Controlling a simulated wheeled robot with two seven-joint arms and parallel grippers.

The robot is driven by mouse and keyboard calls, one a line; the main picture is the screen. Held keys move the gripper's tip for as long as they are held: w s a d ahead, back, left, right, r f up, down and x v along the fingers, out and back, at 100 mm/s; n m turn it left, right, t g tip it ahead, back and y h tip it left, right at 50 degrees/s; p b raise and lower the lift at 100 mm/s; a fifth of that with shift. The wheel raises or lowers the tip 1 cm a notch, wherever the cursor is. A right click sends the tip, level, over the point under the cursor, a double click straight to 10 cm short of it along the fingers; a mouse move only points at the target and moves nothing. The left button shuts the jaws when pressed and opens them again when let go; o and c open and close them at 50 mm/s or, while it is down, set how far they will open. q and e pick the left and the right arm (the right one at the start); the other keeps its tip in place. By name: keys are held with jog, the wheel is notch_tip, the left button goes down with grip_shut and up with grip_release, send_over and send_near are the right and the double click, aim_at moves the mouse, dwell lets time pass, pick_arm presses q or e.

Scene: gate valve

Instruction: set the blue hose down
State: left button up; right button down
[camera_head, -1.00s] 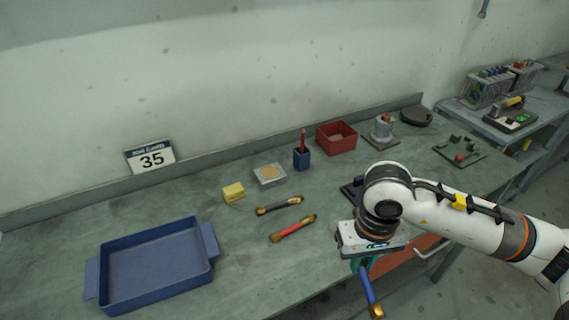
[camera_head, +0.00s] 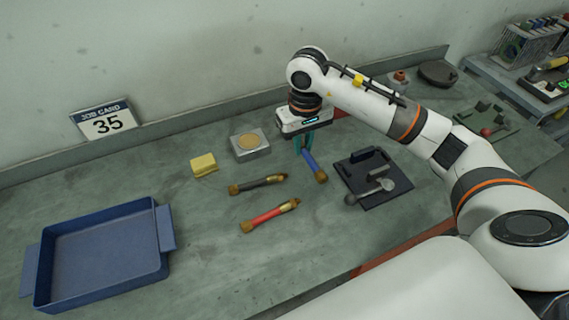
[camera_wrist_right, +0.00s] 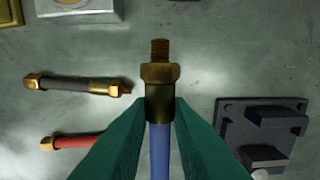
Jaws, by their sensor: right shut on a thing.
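The blue hose (camera_head: 313,164) has brass end fittings and is held in my right gripper (camera_head: 305,143). In the right wrist view the teal fingers are shut on the hose (camera_wrist_right: 160,150) just below its upper brass fitting, and that fitting points away from me. In the head view the hose hangs out toward the front, over the bench between the black hose and the black fixture. I cannot tell whether its lower end touches the bench. My left gripper is not in view.
A black hose (camera_head: 258,185) and a red hose (camera_head: 270,216) lie left of the blue one. A grey block with a tan disc (camera_head: 250,154), a yellow block (camera_head: 204,166) and a blue tray (camera_head: 165,228) stand further left. A black fixture (camera_head: 394,196) is close on the right.

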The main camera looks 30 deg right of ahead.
aim_at(302, 148)
jog(key=f, duration=0.3)
jog(key=shift+s+a+f+p, duration=0.15)
jog(key=shift+s+p, duration=0.05)
jog(key=shift+p, duration=0.15)
notch_tip(302, 148, down, 4)
jog(key=shift+r+p, duration=0.1)
jog(key=shift+p, duration=0.35)
jog(key=shift+f, duration=0.2)
jog(key=c, duration=1.3)
grip_release()
jog(key=shift+r, duration=0.1)
